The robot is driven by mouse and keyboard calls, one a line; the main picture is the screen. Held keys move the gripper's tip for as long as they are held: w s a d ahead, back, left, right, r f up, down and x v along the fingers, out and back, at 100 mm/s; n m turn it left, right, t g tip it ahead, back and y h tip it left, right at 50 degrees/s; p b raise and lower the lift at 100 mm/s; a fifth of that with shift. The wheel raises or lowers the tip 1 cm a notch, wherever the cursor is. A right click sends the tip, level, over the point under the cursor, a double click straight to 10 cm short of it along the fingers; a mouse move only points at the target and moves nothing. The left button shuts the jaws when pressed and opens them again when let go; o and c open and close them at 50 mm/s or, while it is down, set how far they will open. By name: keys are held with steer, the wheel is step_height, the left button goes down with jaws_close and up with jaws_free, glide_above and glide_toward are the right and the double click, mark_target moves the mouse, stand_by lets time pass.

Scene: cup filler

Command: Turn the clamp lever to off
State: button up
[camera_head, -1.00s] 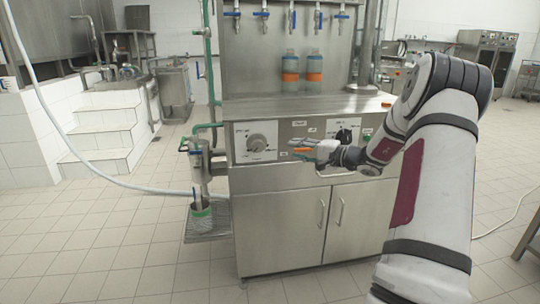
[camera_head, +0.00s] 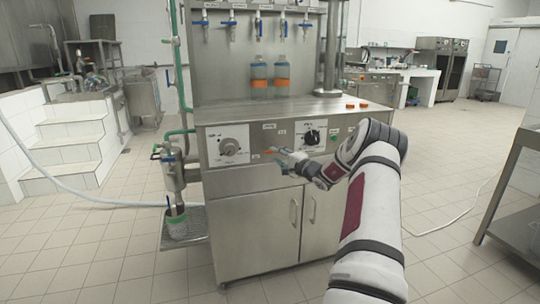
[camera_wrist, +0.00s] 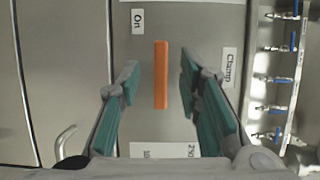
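The clamp lever is an orange bar (camera_wrist: 161,75), standing lengthwise up the wrist view on a steel panel. A label reading "On" (camera_wrist: 138,21) is beside its upper end on the left, and one reading "Clamp" (camera_wrist: 229,68) is to the right. My gripper (camera_wrist: 157,80) is open, with one teal-padded finger on each side of the lever and gaps showing on both sides. Whether the fingertips reach its depth I cannot tell. In the head view my gripper (camera_head: 277,157) is at the front panel, partly covering the orange lever (camera_head: 269,151). No "Off" label is readable.
Two bottles with orange bands (camera_head: 259,78) stand on the counter under blue-handled taps (camera_head: 258,25). Pipework (camera_head: 173,170) stands at the left.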

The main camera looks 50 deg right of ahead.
mark_target(270, 152)
steer(key=shift+w+d, duration=0.2)
steer(key=shift+w, duration=0.95)
steer(key=shift+w+d, duration=0.15)
steer(key=shift+w, duration=0.95)
jaws_close()
